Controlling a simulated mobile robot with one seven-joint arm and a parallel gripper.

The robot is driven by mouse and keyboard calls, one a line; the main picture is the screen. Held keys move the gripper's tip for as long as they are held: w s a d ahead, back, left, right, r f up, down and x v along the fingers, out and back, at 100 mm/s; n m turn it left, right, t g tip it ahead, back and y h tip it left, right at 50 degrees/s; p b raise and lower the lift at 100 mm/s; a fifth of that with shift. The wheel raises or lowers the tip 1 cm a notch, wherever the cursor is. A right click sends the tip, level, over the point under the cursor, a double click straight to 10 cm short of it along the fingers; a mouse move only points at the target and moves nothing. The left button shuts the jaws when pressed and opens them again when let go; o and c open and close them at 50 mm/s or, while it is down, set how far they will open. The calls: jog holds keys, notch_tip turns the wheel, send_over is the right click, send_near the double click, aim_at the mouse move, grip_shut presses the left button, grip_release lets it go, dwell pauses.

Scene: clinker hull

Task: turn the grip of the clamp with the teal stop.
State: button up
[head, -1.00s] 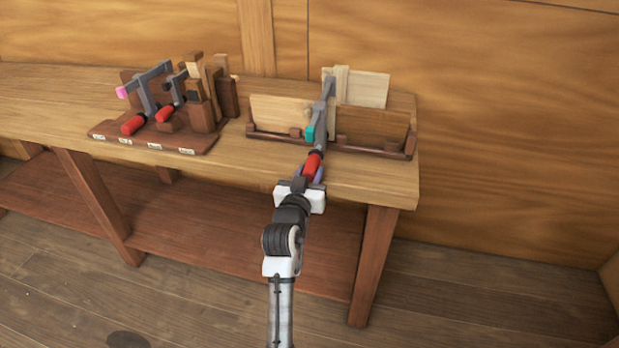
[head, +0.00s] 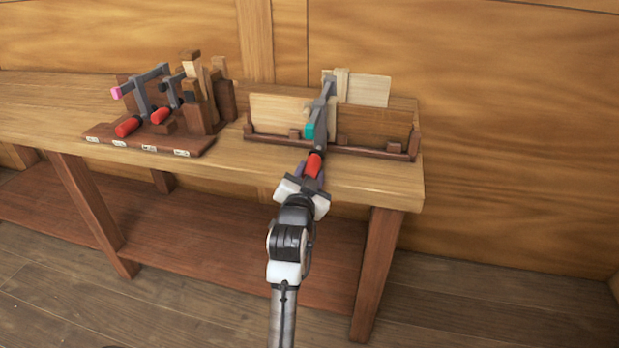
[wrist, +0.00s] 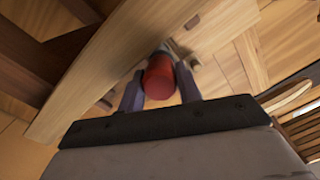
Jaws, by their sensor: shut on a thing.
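The clamp with the teal stop (head: 309,131) stands at the board rack on the right part of the bench, its grey bar (head: 325,103) rising up and back across the boards. Its red grip (head: 315,164) points down toward the bench's front edge. My gripper (head: 310,178) is shut on the red grip from the front. In the wrist view the red grip (wrist: 160,78) sits between the two fingers (wrist: 160,90). The far end of the clamp is hidden in the wrist view.
A wooden rack (head: 375,151) holds several boards (head: 372,124). At left, a labelled base (head: 135,144) carries other clamps with red grips, one with a pink stop (head: 116,93), and wooden blocks. The bench top (head: 228,160) between them is clear.

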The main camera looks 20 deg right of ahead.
jog(key=shift+f, duration=0.15)
jog(key=o, duration=1)
jog(key=shift+s, duration=0.1)
jog(key=p+v, duration=0.1)
jog(key=v, duration=1.2)
jog(key=shift+s+a, duration=0.25)
jog(key=shift+a, duration=0.1)
